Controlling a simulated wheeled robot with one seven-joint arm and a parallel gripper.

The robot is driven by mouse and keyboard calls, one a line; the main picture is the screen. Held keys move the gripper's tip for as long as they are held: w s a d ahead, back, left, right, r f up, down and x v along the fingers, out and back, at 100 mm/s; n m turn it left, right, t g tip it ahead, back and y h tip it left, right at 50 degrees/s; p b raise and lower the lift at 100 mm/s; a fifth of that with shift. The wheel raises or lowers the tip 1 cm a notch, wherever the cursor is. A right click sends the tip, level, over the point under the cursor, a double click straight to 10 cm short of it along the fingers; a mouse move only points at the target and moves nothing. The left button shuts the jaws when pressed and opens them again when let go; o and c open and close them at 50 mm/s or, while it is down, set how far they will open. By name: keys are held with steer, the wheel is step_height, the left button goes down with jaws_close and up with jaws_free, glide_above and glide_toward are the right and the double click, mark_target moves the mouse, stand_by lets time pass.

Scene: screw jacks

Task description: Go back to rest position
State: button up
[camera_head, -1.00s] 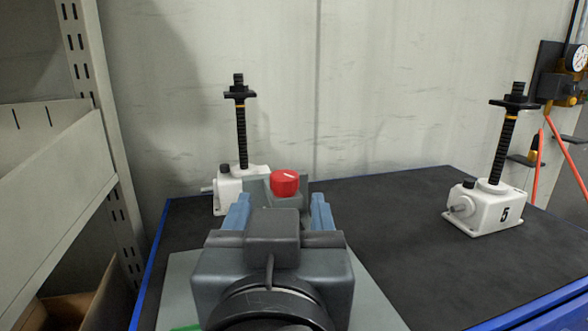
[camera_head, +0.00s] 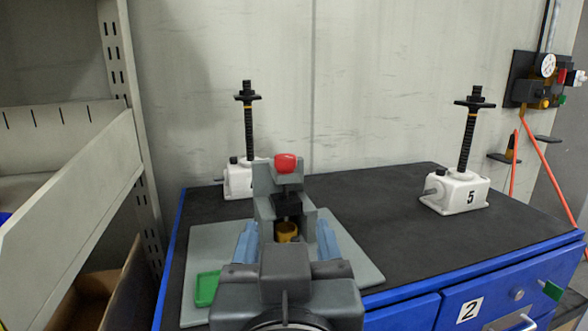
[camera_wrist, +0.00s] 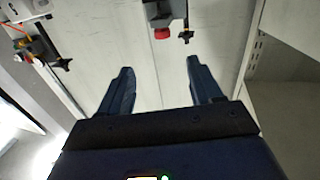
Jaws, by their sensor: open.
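My gripper (camera_head: 288,245) is open and empty in the head view, with its two blue fingers apart. In the wrist view the same fingers (camera_wrist: 160,82) stand apart with nothing between them. Ahead of it stands a grey fixture (camera_head: 265,205) with a red knob (camera_head: 286,163) on top and a yellow-brown part (camera_head: 286,231) low down. My gripper partly hides the fixture's lower part. A white screw jack (camera_head: 240,180) with a black threaded post stands behind it at the left. Another white jack (camera_head: 462,193), marked 5, stands at the right.
The grey base plate (camera_head: 345,255) carries a green pad (camera_head: 207,289) and lies on the dark bench top (camera_head: 385,225). A metal shelf (camera_head: 75,190) rises close at the left. Blue drawers (camera_head: 400,316) are at the front. A gauge panel (camera_head: 545,80) hangs at the right.

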steer(key=s+d+f+n+g+y, duration=0.1)
steer(key=s+d+f+n, duration=0.1)
steer(key=s+d+f, duration=0.6)
steer(key=s+d+f+n+g+y, duration=0.1)
steer(key=d+f, duration=0.3)
steer(key=f, duration=0.8)
steer(key=s+d+f+m, duration=0.1)
steer(key=s+d, duration=0.2)
steer(key=s, duration=0.4)
steer(key=s+d+m+h, duration=0.1)
steer(key=s+d, duration=0.2)
steer(key=s, duration=0.4)
steer(key=s+d+f+m+g+h, duration=0.1)
steer(key=s+d, duration=0.3)
steer(key=s, duration=0.4)
steer(key=shift+f+m, duration=0.3)
steer(key=shift+d, duration=0.15)
